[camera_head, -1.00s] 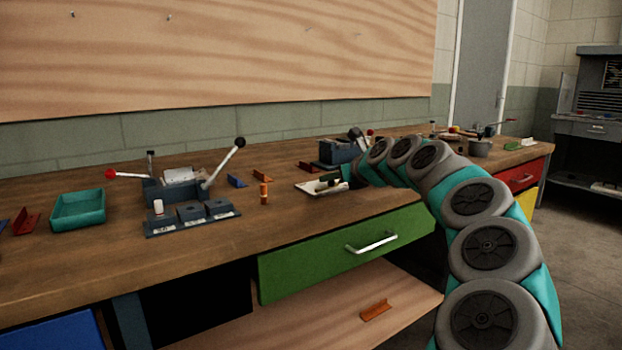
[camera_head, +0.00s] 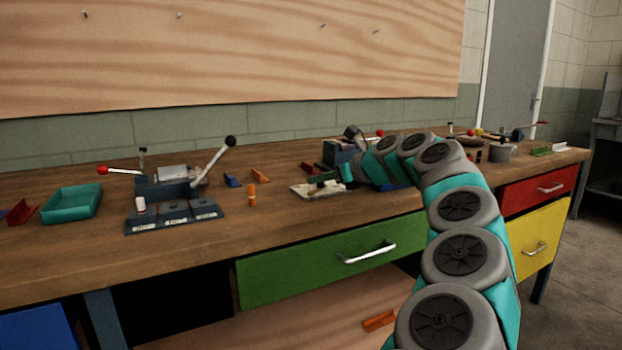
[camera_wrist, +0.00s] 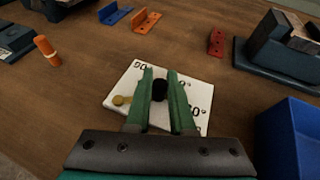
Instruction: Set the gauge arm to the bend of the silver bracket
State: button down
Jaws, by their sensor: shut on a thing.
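The gauge is a cream plate with dark degree marks (camera_wrist: 118,98), flat on the bench. It also shows in the head view (camera_head: 303,191). A brass knob (camera_wrist: 121,100) sits at its left side. My gripper (camera_wrist: 159,76) is over the plate, its green fingers shut on the black knob (camera_wrist: 160,90) of the gauge arm. The fingers hide most of the arm and part of the markings, so I cannot read its angle. In the head view my gripper (camera_head: 328,178) is low over the plate. I cannot pick out the silver bracket with certainty in either view.
A blue bin (camera_wrist: 290,135) stands close right of the gauge. An orange cylinder (camera_wrist: 46,50) stands to its left. Blue (camera_wrist: 115,14), orange (camera_wrist: 146,20) and red (camera_wrist: 216,42) brackets lie behind. A lever machine (camera_head: 168,187) and teal tray (camera_head: 72,203) are further left.

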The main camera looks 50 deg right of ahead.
jog(key=c, duration=0.8)
grip_release()
jog(key=shift+o, duration=0.2)
jog(key=shift+s, duration=0.1)
jog(key=v, duration=0.7)
jog(key=shift+s+r+b, duration=0.15)
jog(key=shift+s+b, duration=0.2)
jog(key=shift+b, duration=0.05)
